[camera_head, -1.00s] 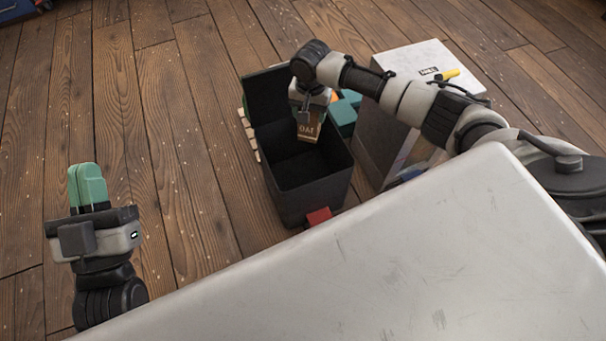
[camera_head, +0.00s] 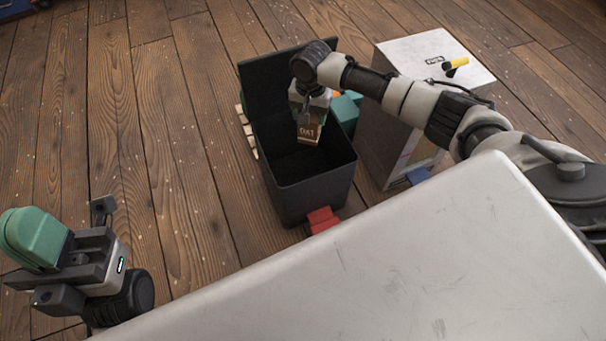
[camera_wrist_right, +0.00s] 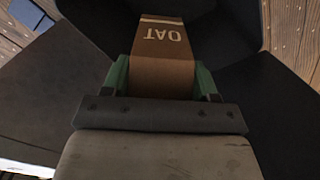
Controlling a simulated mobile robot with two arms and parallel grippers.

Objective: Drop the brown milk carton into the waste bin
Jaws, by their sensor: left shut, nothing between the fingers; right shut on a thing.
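The brown carton (camera_head: 309,133), marked OAT, hangs in my right gripper (camera_head: 311,117) over the opening of the waste bin. In the right wrist view the carton (camera_wrist_right: 163,55) sits between the green fingers of the right gripper (camera_wrist_right: 163,78), which is shut on it. The dark waste bin (camera_head: 318,185) stands on the floor with its lid (camera_head: 264,85) raised at the back left. Dark bin walls surround the carton in the wrist view. My left gripper (camera_head: 33,238) is shut and empty at the lower left, away from the bin.
A red pedal (camera_head: 323,219) sticks out at the bin's front. A grey cabinet (camera_head: 425,55) with a yellow-and-black item (camera_head: 456,65) on top stands right of the bin. Teal things (camera_head: 346,110) lie between them. Wooden floor is clear on the left.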

